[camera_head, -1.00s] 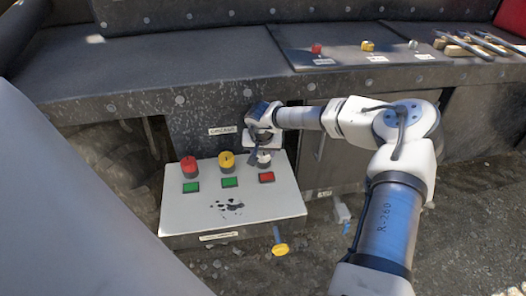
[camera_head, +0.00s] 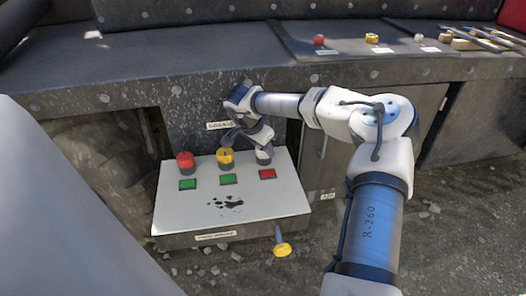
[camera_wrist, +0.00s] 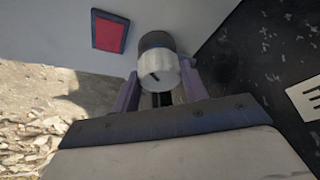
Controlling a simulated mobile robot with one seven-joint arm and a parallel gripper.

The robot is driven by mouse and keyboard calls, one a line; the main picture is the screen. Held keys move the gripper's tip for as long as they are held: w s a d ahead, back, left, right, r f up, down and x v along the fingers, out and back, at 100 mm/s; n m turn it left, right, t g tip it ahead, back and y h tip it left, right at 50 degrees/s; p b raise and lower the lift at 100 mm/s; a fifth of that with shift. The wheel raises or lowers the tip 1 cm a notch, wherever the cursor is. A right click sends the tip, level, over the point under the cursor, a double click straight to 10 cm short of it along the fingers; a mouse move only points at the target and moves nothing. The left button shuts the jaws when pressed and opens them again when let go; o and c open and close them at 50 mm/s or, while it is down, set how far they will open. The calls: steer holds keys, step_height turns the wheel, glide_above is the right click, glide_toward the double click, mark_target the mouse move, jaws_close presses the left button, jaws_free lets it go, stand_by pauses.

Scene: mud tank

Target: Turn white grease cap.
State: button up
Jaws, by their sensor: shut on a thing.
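The white grease cap (camera_wrist: 158,70) sits on its dark base at the upper middle of the wrist view, with a dark slot mark on its face. It also shows at the right of the cap row in the head view (camera_head: 264,157). My gripper (camera_wrist: 160,88) has one finger on each side of the white cap and is shut on it. In the head view my gripper (camera_head: 262,143) comes at the cap from above and behind, tilted, and hides part of it.
A red cap (camera_head: 185,160) and a yellow cap (camera_head: 225,157) stand left of the white one on the pale panel (camera_head: 180,215). A red square (camera_head: 267,174) and two green squares lie in front. A yellow-ended handle (camera_head: 282,249) sticks out below. Loose caps lie on the ledge behind.

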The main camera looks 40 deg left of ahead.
steer(key=m, duration=0.2)
steer(key=m+h, duration=0.1)
steer(key=m, duration=0.1)
steer(key=shift+a+g+h, duration=0.15)
steer(key=shift+g+h, duration=0.15)
steer(key=shift+m+g+h, duration=0.4)
steer(key=shift+m+h, duration=0.1)
steer(key=shift+m, duration=1.2)
steer(key=o, duration=1)
